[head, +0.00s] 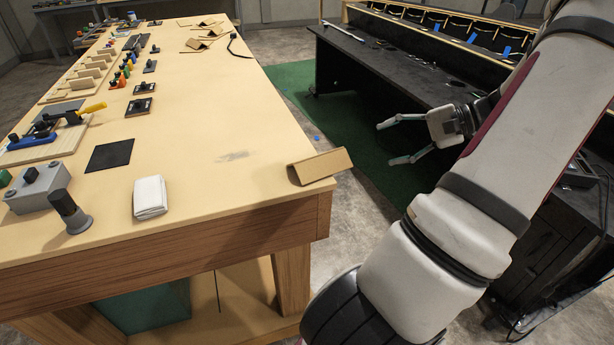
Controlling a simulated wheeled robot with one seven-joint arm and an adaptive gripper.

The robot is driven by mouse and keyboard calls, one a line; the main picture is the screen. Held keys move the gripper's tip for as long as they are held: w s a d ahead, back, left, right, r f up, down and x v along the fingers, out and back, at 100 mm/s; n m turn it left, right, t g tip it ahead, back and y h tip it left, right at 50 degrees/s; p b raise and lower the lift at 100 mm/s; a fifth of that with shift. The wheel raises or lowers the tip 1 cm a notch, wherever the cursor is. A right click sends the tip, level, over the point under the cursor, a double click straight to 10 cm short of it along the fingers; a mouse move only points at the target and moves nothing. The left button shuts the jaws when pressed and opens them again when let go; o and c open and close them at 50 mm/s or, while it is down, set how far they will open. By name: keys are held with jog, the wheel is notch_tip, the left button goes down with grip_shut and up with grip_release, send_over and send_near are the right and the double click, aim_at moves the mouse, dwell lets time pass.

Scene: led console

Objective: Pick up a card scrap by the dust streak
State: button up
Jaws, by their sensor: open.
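A folded tan card scrap (320,167) lies at the right front corner of the wooden table, bent along a ridge. The grey dust streak (233,156) is on the tabletop just left of it. More card scraps (199,43) lie toward the far right end of the table. My gripper (402,141) is open and empty, right of the table and beyond the near scrap, with its fingers pointing left. It is apart from the table and every scrap.
The table (215,110) is bare around the streak. A folded white cloth (150,196), a black pad (109,155) and a grey box with a knob (38,187) sit at left. A black console desk (400,72) stands beyond the green mat (296,82).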

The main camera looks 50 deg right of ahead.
aim_at(340, 157)
jog(key=x, duration=0.8)
jog(key=shift+s+b, duration=0.1)
jog(key=shift+b, duration=0.2)
jog(key=shift+r+x, duration=0.15)
jog(key=shift+x, duration=1.25)
jog(key=shift+r+x, duration=0.2)
jog(key=shift+x, duration=1.25)
jog(key=shift+a, duration=0.15)
jog(key=c, duration=0.7)
